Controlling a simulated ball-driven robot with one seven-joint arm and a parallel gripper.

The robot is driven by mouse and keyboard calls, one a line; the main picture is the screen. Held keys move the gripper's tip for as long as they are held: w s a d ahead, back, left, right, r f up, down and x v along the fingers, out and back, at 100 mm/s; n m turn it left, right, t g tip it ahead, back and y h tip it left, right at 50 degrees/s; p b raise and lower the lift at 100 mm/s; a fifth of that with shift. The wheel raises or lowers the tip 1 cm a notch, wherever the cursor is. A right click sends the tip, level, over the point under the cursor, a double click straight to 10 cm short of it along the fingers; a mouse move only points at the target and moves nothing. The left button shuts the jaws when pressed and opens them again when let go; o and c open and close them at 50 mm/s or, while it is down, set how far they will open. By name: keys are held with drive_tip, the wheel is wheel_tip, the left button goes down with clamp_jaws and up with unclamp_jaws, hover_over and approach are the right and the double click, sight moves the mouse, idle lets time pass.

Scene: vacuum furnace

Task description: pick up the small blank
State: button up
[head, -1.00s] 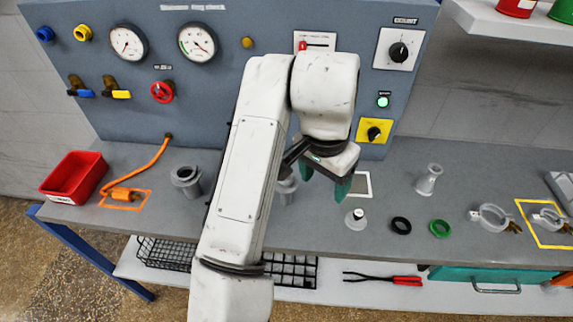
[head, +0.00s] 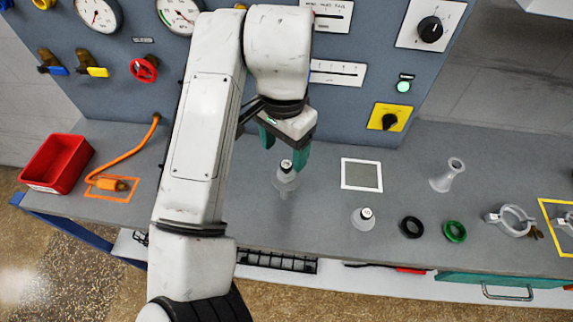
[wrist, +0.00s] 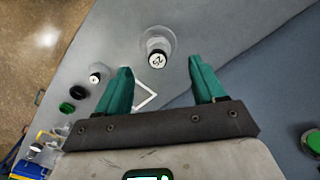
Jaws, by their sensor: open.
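Two similar pale, round blanks with black knobs and white tops stand on the bench. In the head view, one blank (head: 285,184) is just below my gripper (head: 285,152), and the other (head: 363,219) stands to the right, nearer the front edge. The right one looks slightly smaller, but I cannot tell for sure which is the small blank. In the wrist view, the nearer blank (wrist: 157,46) has a two-digit mark on its top and lies just beyond the fingertips of my gripper (wrist: 160,66). The other blank (wrist: 97,77) is at the left. My green fingers are open and empty.
A white-outlined square (head: 361,174) lies right of the nearer blank. A black ring (head: 411,227), a green ring (head: 455,231), a clear funnel-shaped piece (head: 448,176) and a clamp (head: 511,219) are further right. The gauge panel (head: 345,105) rises behind. A red bin (head: 57,163) is far left.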

sight(286, 165)
drive_tip(key=shift+s+d+f+p, duration=0.1)
drive_tip(key=shift+f+p, duration=0.25)
drive_tip(key=shift+f, duration=1.15)
drive_tip(key=shift+d+f+p, duration=0.1)
drive_tip(key=shift+f+p, duration=0.2)
drive_tip(key=shift+f, duration=1.15)
drive_tip(key=shift+c, duration=0.2)
drive_tip(key=c, duration=1.1)
